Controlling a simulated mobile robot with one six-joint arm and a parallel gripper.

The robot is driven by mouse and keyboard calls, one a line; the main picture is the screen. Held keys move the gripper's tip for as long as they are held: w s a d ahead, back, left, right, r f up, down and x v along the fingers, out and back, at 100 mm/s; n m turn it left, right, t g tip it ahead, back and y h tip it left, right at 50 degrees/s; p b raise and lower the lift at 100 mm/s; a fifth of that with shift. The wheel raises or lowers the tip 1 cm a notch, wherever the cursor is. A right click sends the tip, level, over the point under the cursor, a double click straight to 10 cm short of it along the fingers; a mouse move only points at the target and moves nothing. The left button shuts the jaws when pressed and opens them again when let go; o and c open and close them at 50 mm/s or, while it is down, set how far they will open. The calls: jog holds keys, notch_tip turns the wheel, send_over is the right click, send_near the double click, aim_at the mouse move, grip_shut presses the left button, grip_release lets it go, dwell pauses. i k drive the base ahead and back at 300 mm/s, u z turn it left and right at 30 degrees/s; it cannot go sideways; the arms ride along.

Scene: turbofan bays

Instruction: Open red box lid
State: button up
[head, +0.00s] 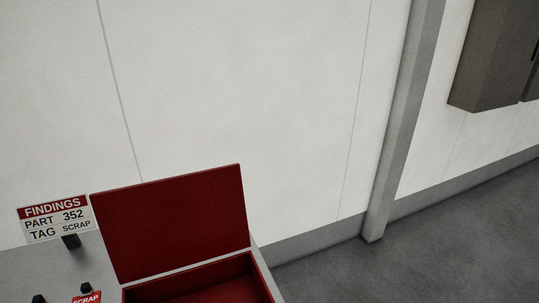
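A red box (258,276) stands at the bottom of the head view, cut off by the lower edge. Its red lid (172,222) is raised, standing up at the back of the box and leaning near the wall. Part of the red inside shows, and I see nothing lying in that part. The front of the box is out of view. My gripper is not in this view.
A sign (57,219) reading FINDINGS, PART 352, TAG SCRAP stands left of the lid. A small SCRAP label (87,298) and dark knobs sit below it. A grey post (402,120) and grey cabinet (494,55) are at right. The floor (430,250) there is clear.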

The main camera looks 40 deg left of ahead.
aim_at(150, 228)
jog(key=z, duration=0.05)
jog(key=i, duration=2.1)
jog(key=z, duration=0.05)
jog(key=k, duration=0.1)
jog(key=u, duration=3.05)
jog(key=i, duration=1)
jog(key=u, duration=0.05)
